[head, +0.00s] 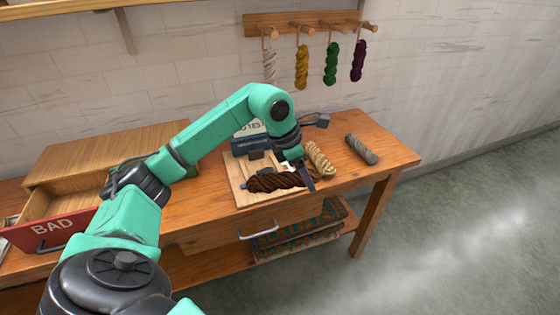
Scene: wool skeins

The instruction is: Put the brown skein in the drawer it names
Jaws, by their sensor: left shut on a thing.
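The brown skein (270,183) lies level over a pale wooden board (241,199) on the workbench. My left gripper (306,182) is at its right end, pointing down and shut on it. I cannot tell whether the skein still touches the board. An open drawer with a red front (52,228) marked "BAD" sticks out of a wooden cabinet (100,150) at the left. My left arm hides part of that cabinet and drawer. My right gripper is not in view.
A cream skein (320,158) lies just right of the gripper, and a grey skein (361,149) farther right. A dark blue device (246,145) with a partly hidden display stands behind the board. Several skeins hang from a peg rail (285,25). A closed bench drawer (255,222) is below.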

